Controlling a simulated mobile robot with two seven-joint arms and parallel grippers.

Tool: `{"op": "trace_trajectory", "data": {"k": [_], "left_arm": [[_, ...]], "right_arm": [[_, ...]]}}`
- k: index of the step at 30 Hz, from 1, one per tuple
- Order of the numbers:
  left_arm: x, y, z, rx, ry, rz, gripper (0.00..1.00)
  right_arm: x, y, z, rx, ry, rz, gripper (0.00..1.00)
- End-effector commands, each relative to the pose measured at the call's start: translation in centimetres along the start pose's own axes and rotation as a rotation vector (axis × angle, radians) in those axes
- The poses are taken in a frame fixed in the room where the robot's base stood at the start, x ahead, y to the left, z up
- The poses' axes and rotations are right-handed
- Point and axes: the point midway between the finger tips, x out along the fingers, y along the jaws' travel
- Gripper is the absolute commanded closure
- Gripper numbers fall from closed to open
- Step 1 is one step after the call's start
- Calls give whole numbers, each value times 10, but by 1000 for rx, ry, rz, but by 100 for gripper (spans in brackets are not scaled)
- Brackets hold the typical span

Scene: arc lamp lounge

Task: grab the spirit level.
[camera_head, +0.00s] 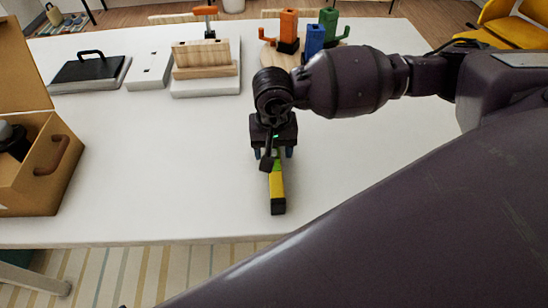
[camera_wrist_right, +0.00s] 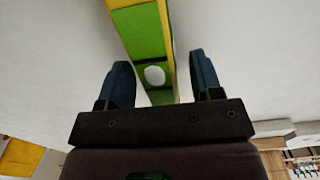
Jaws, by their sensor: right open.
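The spirit level (camera_head: 277,189) is a narrow yellow and green bar with a black end. It lies on the white table (camera_head: 180,190), pointing toward the front edge. My right gripper (camera_head: 273,153) is over its far part and hides that part in the head view. In the right wrist view the green and yellow level (camera_wrist_right: 150,45) with a pale oval on it runs between the two blue fingers of my right gripper (camera_wrist_right: 162,82). The fingers are open, with a gap on both sides of the level. My left gripper is not in view.
An open brown box (camera_head: 40,170) stands at the left edge. At the back are a black-handled plate (camera_head: 88,70), a white block (camera_head: 150,68), a wooden block (camera_head: 203,55) and a round board with coloured blocks (camera_head: 313,38). The table beside the level is clear.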

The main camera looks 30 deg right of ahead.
Motion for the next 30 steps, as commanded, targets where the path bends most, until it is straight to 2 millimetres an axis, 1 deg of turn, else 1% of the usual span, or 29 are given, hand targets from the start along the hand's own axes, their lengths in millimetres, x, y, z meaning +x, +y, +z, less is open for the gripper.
{"op": "trace_trajectory", "data": {"k": [8,18,20,26,30], "left_arm": [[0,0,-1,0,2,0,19],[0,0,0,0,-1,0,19],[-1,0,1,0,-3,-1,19],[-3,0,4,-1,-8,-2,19],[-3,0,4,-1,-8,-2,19]], "right_arm": [[2,0,0,0,0,0,40],[2,0,0,0,0,0,92],[2,0,0,0,0,0,100],[2,0,0,0,1,-1,100],[-4,0,-1,0,3,-2,100]]}}
